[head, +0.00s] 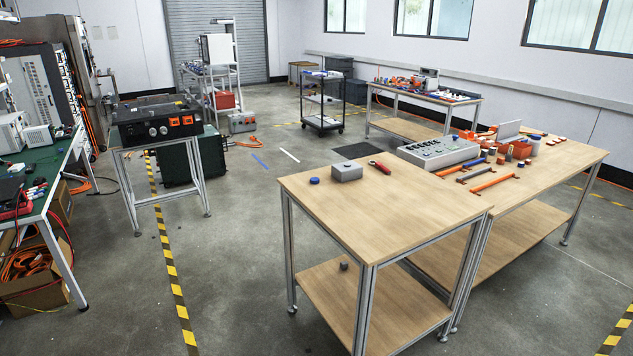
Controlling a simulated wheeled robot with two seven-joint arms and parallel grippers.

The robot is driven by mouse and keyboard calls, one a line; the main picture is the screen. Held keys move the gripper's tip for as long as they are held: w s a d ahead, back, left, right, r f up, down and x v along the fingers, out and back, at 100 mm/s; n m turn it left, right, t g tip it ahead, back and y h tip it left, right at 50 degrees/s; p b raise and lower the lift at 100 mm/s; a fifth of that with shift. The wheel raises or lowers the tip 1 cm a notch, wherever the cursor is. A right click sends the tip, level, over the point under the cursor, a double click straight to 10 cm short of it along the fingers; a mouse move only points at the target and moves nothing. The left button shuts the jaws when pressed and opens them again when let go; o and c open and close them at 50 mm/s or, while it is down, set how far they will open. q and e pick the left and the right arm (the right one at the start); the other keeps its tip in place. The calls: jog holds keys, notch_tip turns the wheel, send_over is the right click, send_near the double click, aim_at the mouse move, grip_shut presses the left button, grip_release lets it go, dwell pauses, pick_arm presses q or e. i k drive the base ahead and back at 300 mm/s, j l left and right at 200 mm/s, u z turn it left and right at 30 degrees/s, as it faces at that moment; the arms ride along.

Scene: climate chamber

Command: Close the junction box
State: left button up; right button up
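A small grey box (347,171), which looks like the junction box, sits on the near wooden table (398,218) close to its back edge. It is upright. At this size I cannot tell how its lid stands. A blue round cap (314,181) lies to its left, and a red-handled tool (380,167) lies to its right. Neither of my grippers shows in the head view.
A second wooden table (560,160) adjoins on the right, with a grey control panel (438,152) and several tools and parts. A black case with orange sockets (157,118) stands on a metal frame at left. Open floor (240,230) lies between.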

aim_at(348, 171)
jog(key=i+j+z, duration=0.15)
jog(key=i+j, duration=0.95)
jog(key=i, duration=0.35)
jog(key=i+j+z, duration=0.2)
jog(key=i+j, duration=1)
jog(key=i, duration=0.2)
